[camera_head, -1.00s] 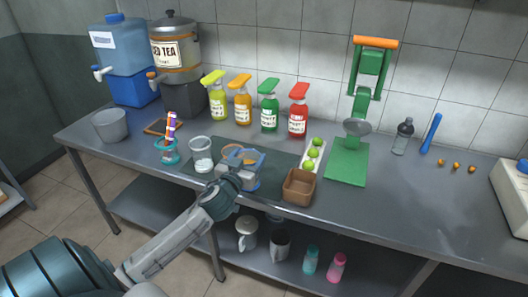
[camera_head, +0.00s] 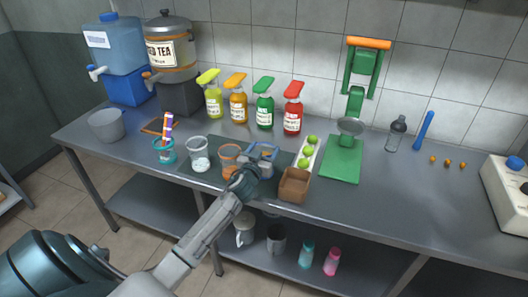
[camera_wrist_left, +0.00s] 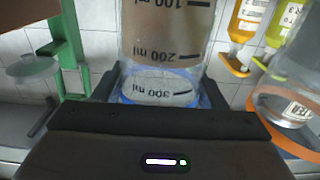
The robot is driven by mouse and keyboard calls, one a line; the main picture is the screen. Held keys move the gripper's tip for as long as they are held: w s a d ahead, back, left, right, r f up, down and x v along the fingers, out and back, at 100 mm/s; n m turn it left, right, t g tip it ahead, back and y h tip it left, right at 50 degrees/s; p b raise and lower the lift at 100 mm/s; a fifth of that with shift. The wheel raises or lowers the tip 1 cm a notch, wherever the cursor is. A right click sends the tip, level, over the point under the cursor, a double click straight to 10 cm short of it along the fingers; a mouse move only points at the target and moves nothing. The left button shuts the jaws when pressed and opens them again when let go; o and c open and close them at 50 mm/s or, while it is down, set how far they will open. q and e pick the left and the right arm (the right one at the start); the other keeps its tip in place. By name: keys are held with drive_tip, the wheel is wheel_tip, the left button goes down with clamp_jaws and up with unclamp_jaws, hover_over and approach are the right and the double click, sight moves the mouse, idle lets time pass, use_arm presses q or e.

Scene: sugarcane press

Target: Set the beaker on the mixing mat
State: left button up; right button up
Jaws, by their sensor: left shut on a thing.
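The beaker, clear with ml marks and a blue rim, is in my left gripper; it fills the middle of the left wrist view (camera_wrist_left: 166,50) and its blue part shows in the head view (camera_head: 264,148). My left gripper (camera_head: 260,163) is shut on it, with a dark finger on each side in the wrist view. The dark green mixing mat (camera_head: 214,178) lies on the counter, and the gripper is over or near its right end. I cannot tell whether the beaker touches the mat; my gripper hides its lower part. My right gripper is not in view.
An orange-rimmed glass (camera_head: 229,159) stands close left of the gripper, and a clear cup with white contents (camera_head: 199,156) farther left. A brown box (camera_head: 294,185) and a tray of limes (camera_head: 307,150) are close on the right. Several pump bottles (camera_head: 264,108) stand behind.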

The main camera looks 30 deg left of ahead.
use_arm(q)
drive_tip(key=shift+f, duration=0.25)
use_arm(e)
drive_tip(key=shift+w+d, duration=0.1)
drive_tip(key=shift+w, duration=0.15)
use_arm(q)
drive_tip(key=shift+f, duration=0.1)
drive_tip(key=o, duration=1.4)
drive_tip(key=shift+o, duration=1.4)
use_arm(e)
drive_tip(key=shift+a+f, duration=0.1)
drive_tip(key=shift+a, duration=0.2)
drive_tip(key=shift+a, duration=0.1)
